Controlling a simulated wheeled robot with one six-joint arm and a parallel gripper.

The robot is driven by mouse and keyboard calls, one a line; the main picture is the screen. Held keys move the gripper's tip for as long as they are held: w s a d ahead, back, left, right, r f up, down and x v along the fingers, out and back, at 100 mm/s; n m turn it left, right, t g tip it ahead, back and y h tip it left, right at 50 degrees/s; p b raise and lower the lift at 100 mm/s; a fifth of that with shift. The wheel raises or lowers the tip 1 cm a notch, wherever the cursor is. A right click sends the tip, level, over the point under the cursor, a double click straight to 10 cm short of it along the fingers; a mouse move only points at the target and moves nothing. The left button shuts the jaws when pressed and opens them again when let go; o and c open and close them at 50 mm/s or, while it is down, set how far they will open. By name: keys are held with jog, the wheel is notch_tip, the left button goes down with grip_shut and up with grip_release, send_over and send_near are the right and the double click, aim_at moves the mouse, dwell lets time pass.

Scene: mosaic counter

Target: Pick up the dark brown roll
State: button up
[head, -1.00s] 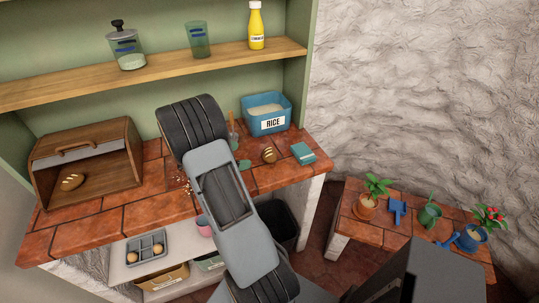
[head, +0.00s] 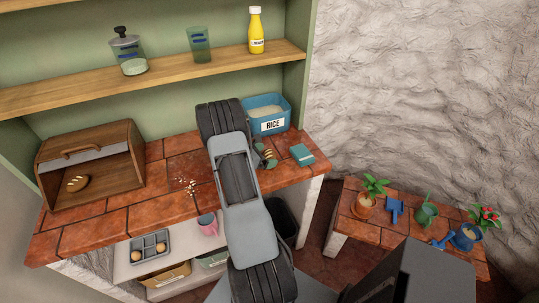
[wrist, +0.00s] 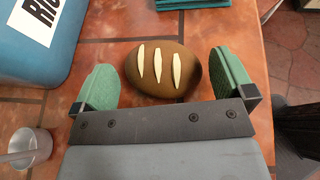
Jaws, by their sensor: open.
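The dark brown roll (wrist: 160,70), with several pale slashes on top, lies on the tiled counter in the wrist view. In the head view the roll (head: 269,153) shows only partly beside my arm. My gripper (wrist: 167,80) is open, with one green fingertip on each side of the roll. There is a gap on both sides, and the roll sits level with the tips and slightly beyond them. I cannot tell the exact height of the fingers over the counter.
The blue rice bin (head: 272,124) stands just behind the roll. A metal cup (wrist: 25,145) stands left of my gripper. Another roll (head: 78,184) lies in the wooden bread box (head: 118,172).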

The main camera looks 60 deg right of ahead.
jog(key=shift+s+d+f, duration=0.2)
jog(key=shift+s+d, duration=0.1)
jog(key=shift+d, duration=0.2)
jog(key=c, duration=0.8)
